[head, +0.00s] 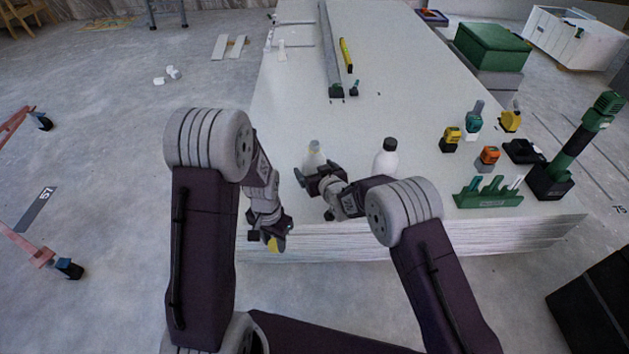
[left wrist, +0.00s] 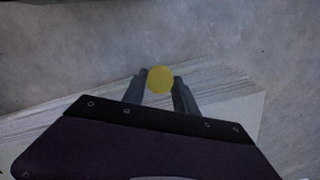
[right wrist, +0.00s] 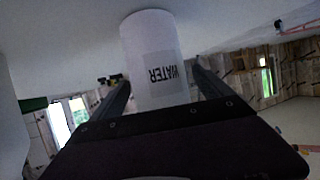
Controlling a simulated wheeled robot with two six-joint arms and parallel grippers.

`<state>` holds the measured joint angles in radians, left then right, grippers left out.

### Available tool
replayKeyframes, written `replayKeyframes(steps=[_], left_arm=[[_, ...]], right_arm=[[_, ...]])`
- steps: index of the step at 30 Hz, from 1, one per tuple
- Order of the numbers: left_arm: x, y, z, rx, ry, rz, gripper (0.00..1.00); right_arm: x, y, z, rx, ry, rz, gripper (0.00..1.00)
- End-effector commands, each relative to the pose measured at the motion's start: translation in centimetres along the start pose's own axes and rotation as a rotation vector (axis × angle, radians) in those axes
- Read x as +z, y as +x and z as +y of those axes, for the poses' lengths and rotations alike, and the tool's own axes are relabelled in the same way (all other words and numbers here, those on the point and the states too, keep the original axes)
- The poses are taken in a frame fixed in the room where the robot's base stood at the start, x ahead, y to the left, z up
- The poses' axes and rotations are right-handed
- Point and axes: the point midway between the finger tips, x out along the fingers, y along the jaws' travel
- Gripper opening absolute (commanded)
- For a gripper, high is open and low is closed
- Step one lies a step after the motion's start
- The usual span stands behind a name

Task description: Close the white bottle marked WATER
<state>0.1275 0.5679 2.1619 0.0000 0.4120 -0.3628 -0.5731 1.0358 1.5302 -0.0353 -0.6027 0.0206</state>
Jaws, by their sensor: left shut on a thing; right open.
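My left gripper (head: 276,240) is shut on a round yellow cap (left wrist: 160,79), held near the front edge of the panel stack. The cap also shows in the head view (head: 277,244). The white bottle marked WATER (right wrist: 152,50) stands between the fingers of my right gripper (right wrist: 158,90), which is open; its label reads upside down in the right wrist view. In the head view the bottle (head: 314,153) stands upright just behind the right gripper (head: 319,174), which hides its lower part. Its top shows no yellow cap.
A second white bottle with a black cap (head: 386,157) stands to the right on the white panel stack (head: 300,100). Further right are several tools, a green rack (head: 488,194) and a green-black tool (head: 575,150). The panel's middle is clear.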

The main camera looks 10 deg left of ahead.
Motion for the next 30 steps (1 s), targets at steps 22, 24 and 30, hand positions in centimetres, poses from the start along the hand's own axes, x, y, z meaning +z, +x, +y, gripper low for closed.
replayKeyframes(steps=[22,24,30], left_arm=[[-0.01,0.12,0.0,0.0,0.0,0.0,0.0],[-0.01,0.12,0.0,0.0,0.0,0.0,0.0],[-0.01,-0.24,0.0,0.0,0.0,0.0,0.0]], right_arm=[[-0.32,0.32,0.03,0.0,0.0,0.004,0.0],[-0.32,0.32,0.03,0.0,0.0,0.004,0.0],[-0.71,0.16,0.03,0.0,0.0,0.004,0.0]])
